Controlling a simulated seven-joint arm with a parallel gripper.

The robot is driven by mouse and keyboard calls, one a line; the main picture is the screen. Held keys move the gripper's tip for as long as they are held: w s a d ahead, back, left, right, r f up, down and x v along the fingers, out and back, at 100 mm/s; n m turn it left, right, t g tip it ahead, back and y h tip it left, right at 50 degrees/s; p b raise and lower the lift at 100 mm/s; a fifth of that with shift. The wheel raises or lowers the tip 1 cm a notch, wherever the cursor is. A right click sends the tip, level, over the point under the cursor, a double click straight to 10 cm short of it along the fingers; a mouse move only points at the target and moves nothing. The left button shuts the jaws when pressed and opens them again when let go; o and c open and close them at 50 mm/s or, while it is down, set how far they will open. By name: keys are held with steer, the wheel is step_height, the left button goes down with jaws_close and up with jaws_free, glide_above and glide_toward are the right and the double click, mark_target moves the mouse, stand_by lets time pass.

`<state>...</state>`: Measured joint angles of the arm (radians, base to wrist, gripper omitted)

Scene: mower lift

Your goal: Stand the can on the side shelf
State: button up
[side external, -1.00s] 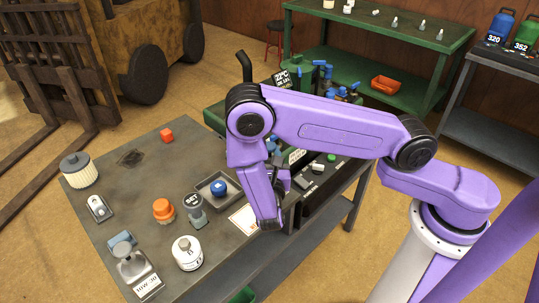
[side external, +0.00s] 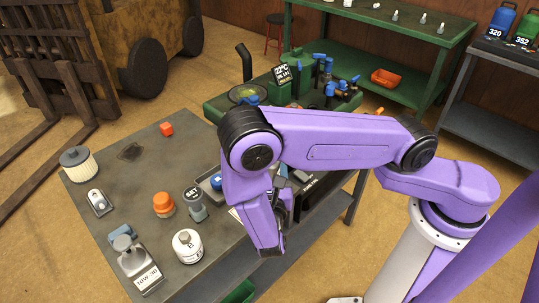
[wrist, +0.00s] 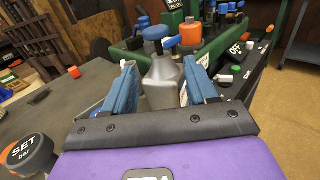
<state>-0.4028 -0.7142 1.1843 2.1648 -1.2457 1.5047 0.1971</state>
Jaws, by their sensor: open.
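A grey can (wrist: 163,84) with a narrowed neck and a small spout shows in the wrist view, between the two blue fingers of my gripper (wrist: 160,85). The fingers are open, one on each side of it; I cannot tell whether either touches it. The can's lower part is hidden behind my gripper's dark front edge. In the side external view my purple wrist hangs over the bench's right edge and hides the fingers and most of what is there. I cannot make out for certain which surface is the side shelf.
The bench (side external: 130,182) carries a gauge marked SET (side external: 195,203), an orange-capped jar (side external: 163,204), a white canister (side external: 187,246), a 10W-30 jug (side external: 138,265) and a red cube (side external: 167,129). A green machine with blue knobs (side external: 296,85) stands behind. A dark panel marked OFF (wrist: 236,52) lies right.

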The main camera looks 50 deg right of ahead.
steer(key=shift+v, duration=2.25)
steer(key=s+d+r+m+g+y, duration=0.5)
steer(key=s+r+m+g+y, duration=0.1)
steer(key=s, duration=0.3)
steer(key=s+d+r+m+g+y, duration=0.6)
steer(key=s+r+m+y, duration=0.1)
steer(key=s+m, duration=0.1)
steer(key=shift+s+d+r+g, duration=0.25)
steer(key=shift+s+d+g, duration=0.05)
steer(key=shift+s, duration=0.1)
